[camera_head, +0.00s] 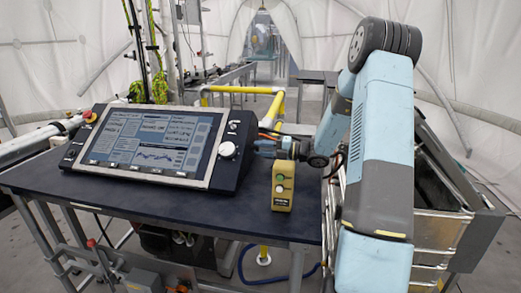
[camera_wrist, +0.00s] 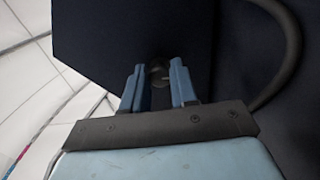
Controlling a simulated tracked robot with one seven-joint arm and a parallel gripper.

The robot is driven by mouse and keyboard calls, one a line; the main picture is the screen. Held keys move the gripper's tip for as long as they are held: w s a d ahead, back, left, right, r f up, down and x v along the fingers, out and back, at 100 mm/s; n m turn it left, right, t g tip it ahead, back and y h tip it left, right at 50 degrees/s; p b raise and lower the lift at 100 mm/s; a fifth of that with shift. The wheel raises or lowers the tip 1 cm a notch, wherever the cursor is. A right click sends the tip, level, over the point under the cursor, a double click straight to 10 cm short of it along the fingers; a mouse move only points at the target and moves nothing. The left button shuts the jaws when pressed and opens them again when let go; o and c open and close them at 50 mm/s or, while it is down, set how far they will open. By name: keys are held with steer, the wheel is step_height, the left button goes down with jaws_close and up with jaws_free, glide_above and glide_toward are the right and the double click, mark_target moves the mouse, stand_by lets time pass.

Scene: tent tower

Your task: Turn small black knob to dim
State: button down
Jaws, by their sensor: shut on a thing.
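The dark console (camera_head: 232,158) stands on the table, with its screen facing me. My gripper (camera_head: 259,147) reaches in from the right to the console's right side, partly behind a small yellow button box. In the wrist view my gripper's two blue fingers (camera_wrist: 158,72) are closed on the small black knob (camera_wrist: 160,74), which shows as a dark round shape against a dark panel. The knob is dim and partly covered by the fingers, so its turn angle cannot be read. In the head view it is hidden.
A yellow button box (camera_head: 282,186) stands on the table close in front of my gripper. A large white knob (camera_head: 227,149) and a red stop button (camera_head: 88,115) are on the console. A metal bin (camera_head: 447,215) stands at the right. The front strip of the table (camera_head: 150,199) is clear.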

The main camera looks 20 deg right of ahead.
steer(key=shift+f, duration=0.15)
stand_by(0.3)
steer(key=c, duration=1.1)
jaws_free()
steer(key=shift+c, duration=0.2)
steer(key=shift+o, duration=1.3)
steer(key=v, duration=1.3)
steer(key=shift+s+d, duration=0.15)
steer(key=shift+d, duration=0.2)
